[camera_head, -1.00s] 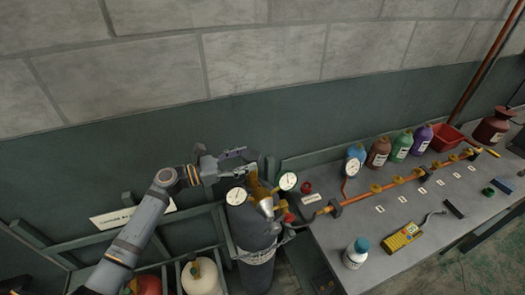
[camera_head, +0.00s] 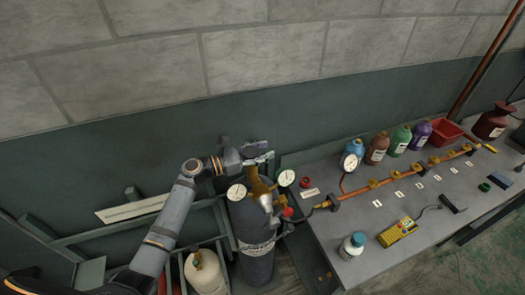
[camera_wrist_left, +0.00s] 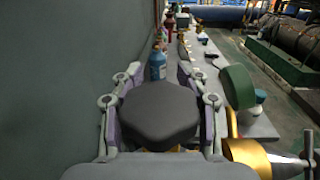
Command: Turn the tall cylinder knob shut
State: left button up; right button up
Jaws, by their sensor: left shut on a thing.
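The tall cylinder (camera_head: 254,225) is dark grey and stands upright left of the bench, with a brass valve and regulator (camera_head: 262,195) on top. My left gripper (camera_head: 256,155) is at the top of this valve. In the left wrist view, the dark, many-sided knob (camera_wrist_left: 158,115) sits between the two fingers of the left gripper (camera_wrist_left: 160,98). The fingers are shut on its sides. In the head view the gripper largely hides the knob. How far the knob is turned cannot be told. My right gripper is not in view.
Two white gauges (camera_head: 236,192) (camera_head: 287,177) flank the valve close to the gripper. A white cylinder (camera_head: 205,272) stands to the left. The bench (camera_head: 350,215) carries a copper pipe (camera_head: 380,187), several coloured bottles and a yellow meter (camera_head: 398,232). The wall (camera_head: 120,165) is close behind.

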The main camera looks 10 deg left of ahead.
pick_arm(q)
jog(key=shift+w+d, duration=0.1)
jog(key=shift+c, duration=1)
jog(key=shift+f, duration=0.1)
jog(key=shift+c, duration=0.2)
